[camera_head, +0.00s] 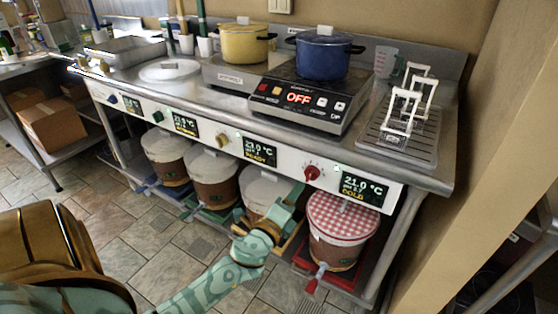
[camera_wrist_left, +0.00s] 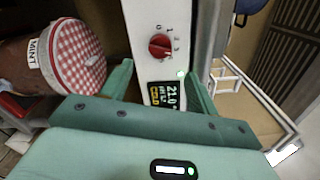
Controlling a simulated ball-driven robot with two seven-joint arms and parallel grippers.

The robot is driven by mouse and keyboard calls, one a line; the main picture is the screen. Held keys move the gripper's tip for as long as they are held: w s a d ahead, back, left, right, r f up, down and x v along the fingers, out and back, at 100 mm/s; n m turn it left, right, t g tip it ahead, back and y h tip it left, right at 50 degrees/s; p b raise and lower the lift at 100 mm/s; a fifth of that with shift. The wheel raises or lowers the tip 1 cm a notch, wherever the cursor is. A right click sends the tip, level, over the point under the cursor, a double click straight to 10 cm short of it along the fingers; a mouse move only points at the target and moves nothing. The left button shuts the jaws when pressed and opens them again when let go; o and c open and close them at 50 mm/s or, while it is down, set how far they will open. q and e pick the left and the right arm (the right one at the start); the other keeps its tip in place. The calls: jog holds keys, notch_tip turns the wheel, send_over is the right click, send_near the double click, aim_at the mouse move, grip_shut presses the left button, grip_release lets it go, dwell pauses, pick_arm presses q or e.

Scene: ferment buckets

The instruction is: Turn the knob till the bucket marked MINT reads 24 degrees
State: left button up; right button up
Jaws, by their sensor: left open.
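The bucket marked MINT (camera_wrist_left: 75,58) has a red-checkered cloth lid; its label shows in the left wrist view. In the head view this bucket (camera_head: 341,216) stands at the right end under the counter. The red knob (camera_head: 312,173) is on the white panel above it, left of a display (camera_head: 362,189) reading 21.0 °C and COLD. In the left wrist view the knob (camera_wrist_left: 159,46) has a numbered dial; its exact setting is unclear. My left gripper (camera_head: 294,192) is open just below and left of the knob. Its fingers (camera_wrist_left: 160,84) point toward the knob, not touching it.
Three other buckets stand to the left, one partly behind my left arm. Another knob (camera_head: 222,140) and display (camera_head: 260,151) are on the panel. A hob (camera_head: 298,100) reading OFF and a blue pot (camera_head: 322,56) are above. A wire rack (camera_head: 402,110) stands right.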

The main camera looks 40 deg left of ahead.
pick_arm(q)
jog(key=v, duration=0.7)
jog(key=shift+b, duration=0.45)
